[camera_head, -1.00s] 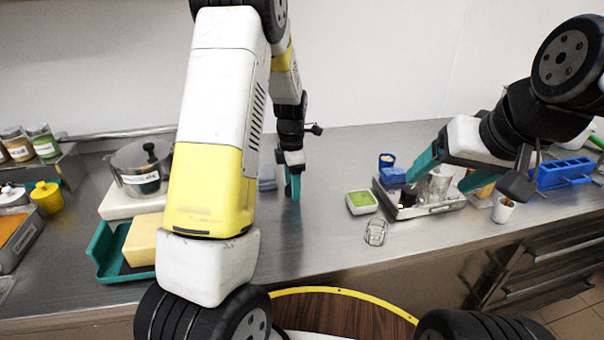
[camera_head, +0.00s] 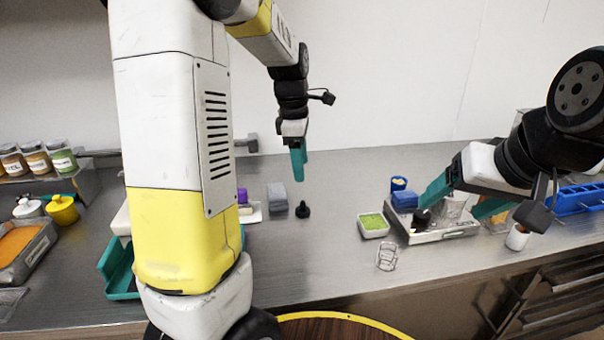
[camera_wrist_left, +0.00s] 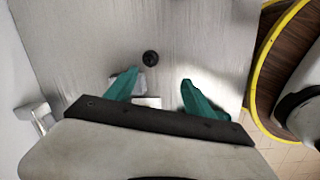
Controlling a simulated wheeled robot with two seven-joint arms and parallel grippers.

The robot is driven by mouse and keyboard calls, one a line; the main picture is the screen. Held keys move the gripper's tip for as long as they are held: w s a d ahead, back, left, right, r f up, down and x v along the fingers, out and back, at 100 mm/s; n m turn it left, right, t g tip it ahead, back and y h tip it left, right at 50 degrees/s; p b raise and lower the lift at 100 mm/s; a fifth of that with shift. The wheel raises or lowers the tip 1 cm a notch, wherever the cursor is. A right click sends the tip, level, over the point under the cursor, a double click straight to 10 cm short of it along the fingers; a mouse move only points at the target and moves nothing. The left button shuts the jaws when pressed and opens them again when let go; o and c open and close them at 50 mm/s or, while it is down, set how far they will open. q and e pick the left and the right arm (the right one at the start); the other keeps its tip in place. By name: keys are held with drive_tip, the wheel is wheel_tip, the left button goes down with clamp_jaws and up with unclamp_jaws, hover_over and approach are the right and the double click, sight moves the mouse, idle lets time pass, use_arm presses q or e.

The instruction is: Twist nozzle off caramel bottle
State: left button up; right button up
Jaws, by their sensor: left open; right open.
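A small black nozzle-like piece (camera_head: 303,210) stands on the steel counter. It also shows from above in the left wrist view (camera_wrist_left: 150,57), just beyond the fingertips. My left gripper (camera_head: 298,172) is open and empty above it, pointing down, apart from it; its two teal fingers show spread in the left wrist view (camera_wrist_left: 159,79). My right gripper (camera_head: 452,209) is open at the metal tray (camera_head: 440,236), its fingers either side of a clear cup (camera_head: 453,207). I cannot pick out the caramel bottle for certain; my left arm hides part of the counter.
A grey block (camera_head: 277,200) lies left of the black piece. A white dish of green stuff (camera_head: 373,226) and a wire stand (camera_head: 387,257) are to its right. Labelled jars (camera_head: 37,160) stand on a shelf at left. The counter before the black piece is clear.

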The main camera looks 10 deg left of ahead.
use_arm(q)
drive_tip(key=s+d+r+m+t, duration=0.1)
drive_tip(key=s+r+m, duration=0.3)
drive_tip(key=s+m, duration=0.6)
drive_tip(key=s+d+r+m+t+h, duration=0.1)
drive_tip(key=s+r+m+t, duration=0.2)
drive_tip(key=s+m, duration=0.6)
drive_tip(key=shift+s+r+m+t, duration=0.4)
drive_tip(key=shift+s+t, duration=0.2)
drive_tip(key=shift+s, duration=0.5)
